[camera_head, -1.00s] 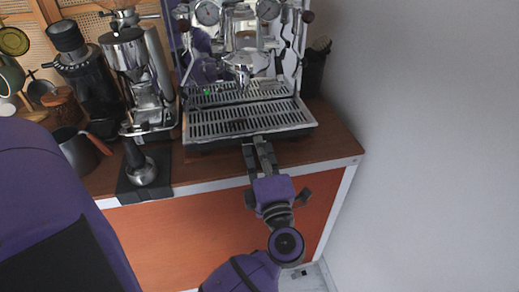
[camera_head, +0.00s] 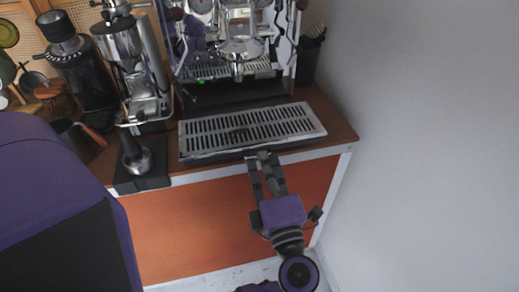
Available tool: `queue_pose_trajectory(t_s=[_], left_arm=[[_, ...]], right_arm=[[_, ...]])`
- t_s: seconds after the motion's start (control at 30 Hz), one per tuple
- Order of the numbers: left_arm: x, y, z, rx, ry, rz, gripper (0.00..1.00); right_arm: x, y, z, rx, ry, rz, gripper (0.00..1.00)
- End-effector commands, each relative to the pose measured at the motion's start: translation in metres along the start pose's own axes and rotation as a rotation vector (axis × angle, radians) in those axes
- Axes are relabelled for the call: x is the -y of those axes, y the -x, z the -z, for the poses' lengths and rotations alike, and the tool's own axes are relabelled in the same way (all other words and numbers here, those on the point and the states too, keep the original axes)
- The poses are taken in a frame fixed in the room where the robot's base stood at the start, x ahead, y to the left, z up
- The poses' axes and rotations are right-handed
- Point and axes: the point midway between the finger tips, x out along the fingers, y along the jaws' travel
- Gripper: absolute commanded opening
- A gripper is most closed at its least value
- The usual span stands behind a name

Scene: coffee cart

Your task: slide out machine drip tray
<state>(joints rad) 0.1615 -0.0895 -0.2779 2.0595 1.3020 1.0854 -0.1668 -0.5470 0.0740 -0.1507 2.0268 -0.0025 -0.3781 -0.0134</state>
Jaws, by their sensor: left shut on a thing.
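The drip tray (camera_head: 210,140) is a flat dark tray with a silver slotted grate on top. It lies in front of the chrome espresso machine (camera_head: 240,48), pulled out toward the counter's front edge, with a dark gap behind it. The fingertips are partly hidden at the tray's lip. My right gripper is not in view.
A tamper (camera_head: 138,160) stands on a black mat (camera_head: 150,181) left of the tray. A chrome grinder (camera_head: 122,45) and a dark grinder (camera_head: 80,70) stand behind it. A grey wall (camera_head: 430,120) bounds the right side.

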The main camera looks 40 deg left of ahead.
Motion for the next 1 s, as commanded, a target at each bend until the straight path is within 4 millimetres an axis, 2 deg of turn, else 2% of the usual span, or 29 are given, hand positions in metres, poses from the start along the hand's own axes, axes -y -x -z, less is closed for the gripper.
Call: queue_pose_trajectory(t_s=[0.27,0.3,0.4,0.43,0.77,0.87,1.0], left_arm=[[-0.001,0.001,0.0,0.0,-0.004,-0.003,0.0],[-0.001,0.001,0.0,0.0,-0.004,-0.004,0.09],[-0.001,0.001,0.0,0.0,-0.003,-0.003,0.22],[-0.001,0.001,0.0,0.0,-0.003,-0.003,0.24],[-0.001,-0.001,0.0,0.0,-0.001,-0.003,0.24],[0.001,-0.008,0.0,0.001,-0.001,-0.004,0.24],[0.005,-0.028,-0.001,0.001,-0.002,-0.005,0.24]], right_arm=[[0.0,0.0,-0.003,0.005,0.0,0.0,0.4],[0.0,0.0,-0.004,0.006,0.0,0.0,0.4],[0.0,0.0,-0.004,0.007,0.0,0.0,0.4],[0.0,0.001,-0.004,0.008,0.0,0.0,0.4],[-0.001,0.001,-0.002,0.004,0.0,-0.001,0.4],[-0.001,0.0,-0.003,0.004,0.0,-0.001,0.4],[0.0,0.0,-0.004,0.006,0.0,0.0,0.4]])
